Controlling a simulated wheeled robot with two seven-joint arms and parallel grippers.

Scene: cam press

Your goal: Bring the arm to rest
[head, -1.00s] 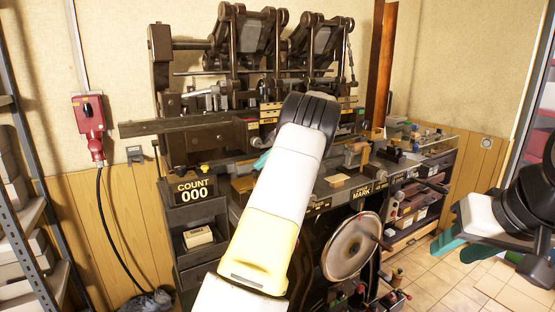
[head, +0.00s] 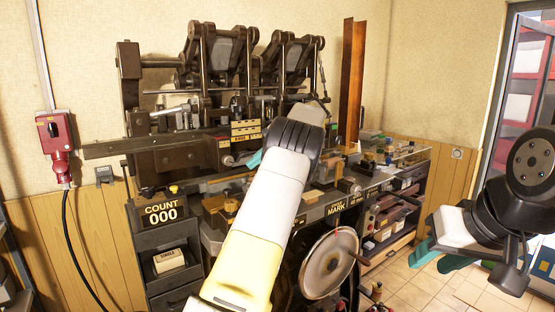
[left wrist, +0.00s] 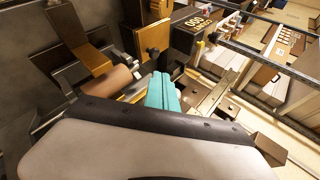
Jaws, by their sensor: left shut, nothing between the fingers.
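My left arm rises through the middle of the head view in front of the press (head: 180,160). It hides part of the machine's centre. The teal fingertips of my left gripper (head: 255,158) peep out left of its dark wrist. In the left wrist view the teal fingers (left wrist: 162,92) lie together, shut and empty, close to dark metal machine parts. I cannot tell whether they touch anything. My right gripper (head: 436,258) hangs at the right edge of the head view, away from the press. Its teal fingers look apart, with nothing seen between them.
A counter reading 000 (head: 160,212) sits low on the press's left. A large handwheel (head: 330,264) is at its lower front. A red switch box (head: 55,145) is on the left wall.

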